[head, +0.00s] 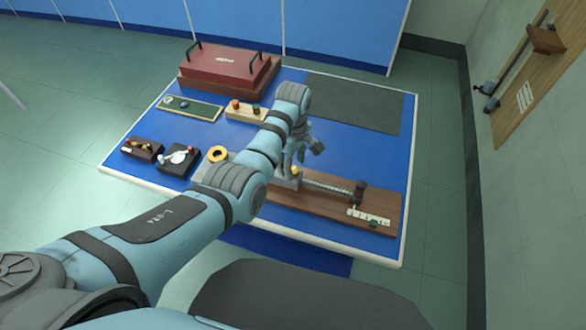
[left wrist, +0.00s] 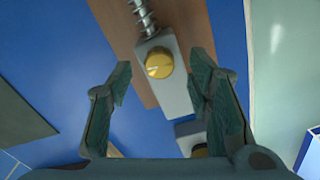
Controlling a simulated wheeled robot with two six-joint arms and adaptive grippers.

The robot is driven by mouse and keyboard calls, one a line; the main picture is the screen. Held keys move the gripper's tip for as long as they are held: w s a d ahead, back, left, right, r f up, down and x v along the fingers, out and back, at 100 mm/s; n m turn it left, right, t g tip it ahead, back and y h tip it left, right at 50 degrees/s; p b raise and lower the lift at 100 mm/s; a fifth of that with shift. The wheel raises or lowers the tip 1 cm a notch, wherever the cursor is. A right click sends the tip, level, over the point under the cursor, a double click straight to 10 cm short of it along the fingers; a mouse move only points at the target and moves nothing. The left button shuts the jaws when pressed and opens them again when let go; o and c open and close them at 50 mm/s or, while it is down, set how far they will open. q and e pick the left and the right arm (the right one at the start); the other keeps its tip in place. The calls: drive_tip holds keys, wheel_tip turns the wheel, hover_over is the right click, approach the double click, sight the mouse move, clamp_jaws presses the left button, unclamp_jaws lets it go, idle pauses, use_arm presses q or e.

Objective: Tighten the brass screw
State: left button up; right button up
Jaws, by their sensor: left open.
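The brass screw (left wrist: 159,62) is a round yellow head with a slot, set in a grey metal block (left wrist: 164,85) in the left wrist view. A spring-wound rod (left wrist: 143,17) runs from that block. My left gripper (head: 304,146) is above the block. In the left wrist view my left gripper (left wrist: 161,80) is open, its fingers on either side of the screw's line and apart from it. My right gripper is not in view.
A dark end piece (head: 360,190) stands at the rod's right end.

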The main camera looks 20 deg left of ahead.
use_arm(q)
wheel_tip(320, 180, down, 2)
drive_tip(key=shift+f, duration=0.2)
clamp_jaws()
